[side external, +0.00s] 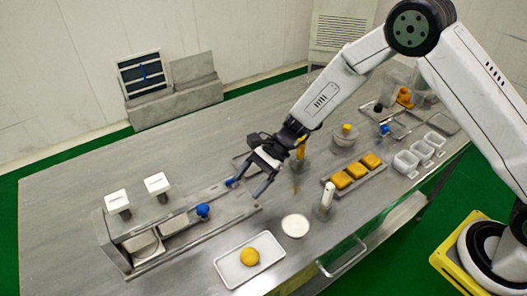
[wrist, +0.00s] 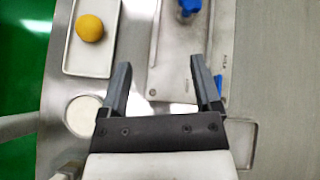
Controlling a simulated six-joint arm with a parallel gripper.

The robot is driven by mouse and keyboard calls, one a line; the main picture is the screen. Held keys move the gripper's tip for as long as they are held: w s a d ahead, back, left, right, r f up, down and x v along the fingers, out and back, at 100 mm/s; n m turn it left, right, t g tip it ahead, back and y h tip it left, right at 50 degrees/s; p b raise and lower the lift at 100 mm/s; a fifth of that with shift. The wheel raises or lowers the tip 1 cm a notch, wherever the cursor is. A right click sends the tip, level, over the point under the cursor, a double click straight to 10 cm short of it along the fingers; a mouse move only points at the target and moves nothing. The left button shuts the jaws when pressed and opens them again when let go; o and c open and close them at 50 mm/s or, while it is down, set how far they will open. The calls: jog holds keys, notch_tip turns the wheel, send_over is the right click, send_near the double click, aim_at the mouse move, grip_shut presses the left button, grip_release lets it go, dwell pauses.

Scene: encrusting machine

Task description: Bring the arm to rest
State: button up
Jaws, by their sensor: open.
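My gripper (side external: 252,183) hangs above the middle of the steel table (side external: 90,181), with its fingers pointing down and left. In the wrist view my gripper (wrist: 160,84) shows two dark fingers spread apart with nothing between them. Below and beyond the fingers is the flat metal plate of the encrusting machine (side external: 236,208). The plate also shows in the wrist view (wrist: 172,75), with a blue knob (wrist: 188,8) at the top.
A white tray (side external: 223,270) with a yellow ball (side external: 249,256) and a white bowl (side external: 295,226) stand near the front edge. A tray of yellow blocks (side external: 357,170), a white bottle (side external: 327,196) and white containers (side external: 405,162) stand right. The table's left back is clear.

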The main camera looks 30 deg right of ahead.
jog(key=s+d+r+n+t+h, duration=0.1)
jog(key=s+d+r+n+h, duration=0.3)
jog(key=s+d+n, duration=0.3)
jog(key=s+d+r+n+t+h, duration=0.2)
jog(key=s+d+r+n+h, duration=0.2)
jog(key=d, duration=1.1)
jog(key=shift+s+r+n+t+h, duration=0.35)
jog(key=shift+s+n+h, duration=1.05)
jog(key=shift+s+n, duration=0.9)
jog(key=shift+s+m, duration=0.25)
jog(key=shift+m, duration=0.05)
